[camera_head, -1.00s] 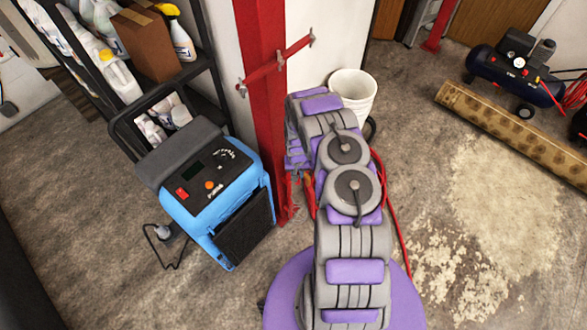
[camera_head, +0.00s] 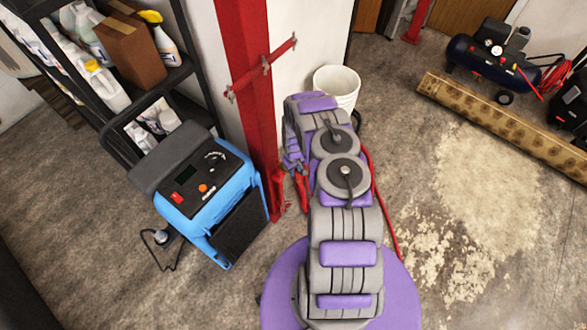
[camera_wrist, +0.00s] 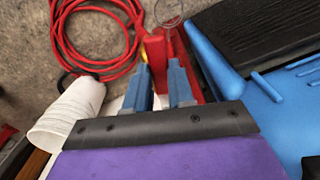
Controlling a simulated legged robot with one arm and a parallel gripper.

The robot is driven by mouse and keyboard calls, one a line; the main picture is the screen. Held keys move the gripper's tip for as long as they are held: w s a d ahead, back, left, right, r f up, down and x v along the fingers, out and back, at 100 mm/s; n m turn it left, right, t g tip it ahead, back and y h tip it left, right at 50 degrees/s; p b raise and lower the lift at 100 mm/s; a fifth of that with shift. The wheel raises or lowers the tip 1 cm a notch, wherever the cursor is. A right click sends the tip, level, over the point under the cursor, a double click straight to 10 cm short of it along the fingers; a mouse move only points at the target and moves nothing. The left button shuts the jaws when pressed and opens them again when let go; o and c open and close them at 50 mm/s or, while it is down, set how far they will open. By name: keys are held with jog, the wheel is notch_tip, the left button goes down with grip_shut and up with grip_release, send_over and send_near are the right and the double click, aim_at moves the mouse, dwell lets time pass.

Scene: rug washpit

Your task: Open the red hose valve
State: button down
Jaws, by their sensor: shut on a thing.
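The red valve handle (camera_wrist: 155,50) shows in the wrist view, upright between my fingertips, with a small yellow part beside it. My gripper (camera_wrist: 160,78) has its two blue-grey fingers closed on the handle's sides. The valve's body is mostly hidden behind the fingers and the palm edge. A coiled red hose (camera_wrist: 98,38) lies on the floor to the left of the handle. In the head view my arm hides the fingers, and a red part (camera_head: 302,192) shows low by the red post (camera_head: 250,90).
The blue machine (camera_head: 205,195) stands close left of the post; its blue housing (camera_wrist: 245,75) is right of my gripper. A white bucket (camera_head: 338,88) stands behind my arm. A shelf (camera_head: 185,75) with bottles is at left. A rolled rug (camera_head: 500,120) and compressor (camera_head: 495,55) lie right.

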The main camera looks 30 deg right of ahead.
jog(key=shift+s+f, duration=0.1)
jog(key=shift+s, duration=0.25)
jog(key=c, duration=1.1)
grip_release()
jog(key=shift+o, duration=0.7)
jog(key=shift+w, duration=0.15)
notch_tip(320, 180, up, 17)
jog(key=shift+r, duration=0.2)
jog(key=shift+w+d, duration=0.1)
